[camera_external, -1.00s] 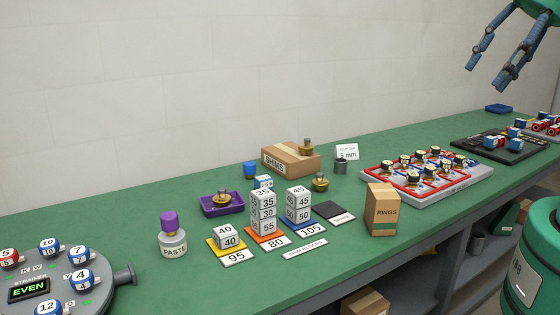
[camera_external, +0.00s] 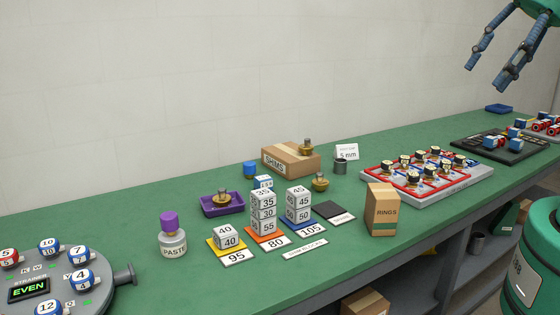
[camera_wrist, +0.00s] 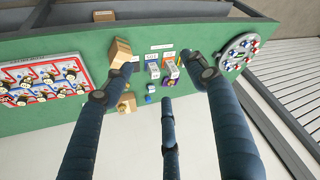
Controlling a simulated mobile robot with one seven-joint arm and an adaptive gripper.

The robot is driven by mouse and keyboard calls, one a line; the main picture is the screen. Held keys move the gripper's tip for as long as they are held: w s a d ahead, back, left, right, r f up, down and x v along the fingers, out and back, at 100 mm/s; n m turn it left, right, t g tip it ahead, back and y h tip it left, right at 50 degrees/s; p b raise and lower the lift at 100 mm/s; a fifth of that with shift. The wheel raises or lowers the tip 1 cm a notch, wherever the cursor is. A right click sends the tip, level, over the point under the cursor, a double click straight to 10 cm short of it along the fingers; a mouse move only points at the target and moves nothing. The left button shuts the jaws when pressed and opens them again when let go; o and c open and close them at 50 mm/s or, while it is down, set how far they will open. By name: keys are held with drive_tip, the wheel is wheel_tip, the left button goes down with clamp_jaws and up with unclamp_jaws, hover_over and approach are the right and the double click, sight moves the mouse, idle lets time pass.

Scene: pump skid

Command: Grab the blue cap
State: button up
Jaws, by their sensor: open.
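The blue cap (camera_external: 250,169) is a small, plain blue cylinder on the green bench, near the wall, left of the SHIMS box and behind the purple tray. In the wrist view it appears as a small blue spot (camera_wrist: 149,98) between my spread fingers, some distance away. My gripper (camera_external: 487,78) has blue segmented fingers, spread open and empty. It hangs in the air at the upper right, above the far right end of the bench and well away from the cap. It also shows in the wrist view (camera_wrist: 160,62).
The SHIMS box (camera_external: 285,160) carries a brass part. The purple tray (camera_external: 222,210) and stacked number blocks (camera_external: 264,212) stand in front of the cap. A paste jar (camera_external: 172,240), RINGS box (camera_external: 382,210) and red-edged tray (camera_external: 448,191) share the bench. The bench's left back is clear.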

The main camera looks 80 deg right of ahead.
drive_tip(key=shift+r, duration=0.1)
drive_tip(key=w+d+r, duration=0.2)
drive_tip(key=w+r, duration=0.1)
drive_tip(key=w, duration=0.4)
drive_tip(key=w+d+r+g, duration=0.1)
drive_tip(key=w+d+r, duration=0.15)
drive_tip(key=w, duration=0.45)
drive_tip(key=w+d+r, duration=0.1)
drive_tip(key=w+r, duration=0.3)
drive_tip(key=w, duration=0.2)
drive_tip(key=w+d+f+g, duration=0.1)
drive_tip(key=w+d, duration=0.3)
drive_tip(key=w, duration=0.4)
drive_tip(key=w+d+f+n+p, duration=0.15)
drive_tip(key=w+d, duration=0.25)
drive_tip(key=w, duration=0.4)
drive_tip(key=w+d+f+m+g, duration=0.1)
drive_tip(key=w+d, duration=0.3)
drive_tip(key=w, duration=0.4)
drive_tip(key=w+d+f+g, duration=0.1)
drive_tip(key=w+d+f, duration=1.5)
drive_tip(key=d+f, duration=0.5)
drive_tip(key=f, duration=0.4)
drive_tip(key=w+d+f+n+g, duration=0.1)
drive_tip(key=w+d+f, duration=0.2)
drive_tip(key=d+f, duration=0.4)
wheel_tip(320, 180, down, 4)
drive_tip(key=shift+g+p, duration=0.3)
drive_tip(key=shift+s, duration=0.1)
